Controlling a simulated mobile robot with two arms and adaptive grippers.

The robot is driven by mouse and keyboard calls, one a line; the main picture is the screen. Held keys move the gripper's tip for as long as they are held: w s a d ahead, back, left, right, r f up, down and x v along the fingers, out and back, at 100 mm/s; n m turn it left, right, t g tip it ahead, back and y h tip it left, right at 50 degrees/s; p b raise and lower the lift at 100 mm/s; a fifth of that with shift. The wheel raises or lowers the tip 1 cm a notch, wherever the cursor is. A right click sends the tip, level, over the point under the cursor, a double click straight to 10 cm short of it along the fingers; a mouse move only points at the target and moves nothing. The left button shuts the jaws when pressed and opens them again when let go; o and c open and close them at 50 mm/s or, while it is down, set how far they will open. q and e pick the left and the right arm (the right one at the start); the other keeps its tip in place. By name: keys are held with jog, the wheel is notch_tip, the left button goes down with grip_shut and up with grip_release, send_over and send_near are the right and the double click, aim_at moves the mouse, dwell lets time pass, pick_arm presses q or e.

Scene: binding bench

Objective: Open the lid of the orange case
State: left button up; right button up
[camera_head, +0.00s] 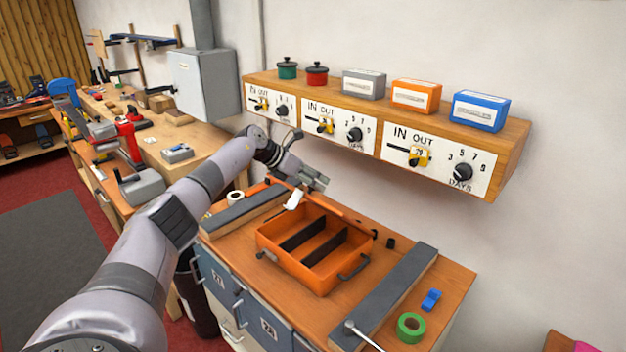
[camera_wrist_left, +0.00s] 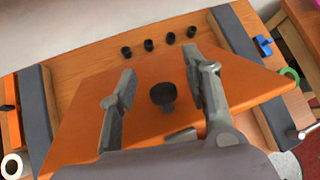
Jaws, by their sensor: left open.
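The orange case (camera_head: 297,267) sits on the bench, and the head view looks into its inside with black dividers. An orange strip (camera_head: 340,213) along its far rim seems to be the raised lid, seen nearly edge-on. In the left wrist view a broad orange panel, apparently the lid (camera_wrist_left: 85,130), carries a black knob (camera_wrist_left: 163,95). My left gripper (camera_head: 318,182) is above the case's far left corner. In the wrist view its open fingers (camera_wrist_left: 157,88) lie either side of the knob, with gaps; whether they touch the panel I cannot tell. My right gripper is out of view.
Grey bars (camera_head: 385,295) flank the case; another (camera_head: 245,208) is at left. Green tape (camera_head: 411,327) and a blue item (camera_head: 431,299) lie at right. Several small black pegs (camera_wrist_left: 149,44) stand behind. A wall shelf (camera_head: 515,150) with dials overhangs the bench's back.

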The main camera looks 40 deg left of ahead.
pick_arm(q)
jog(key=v, duration=1.2)
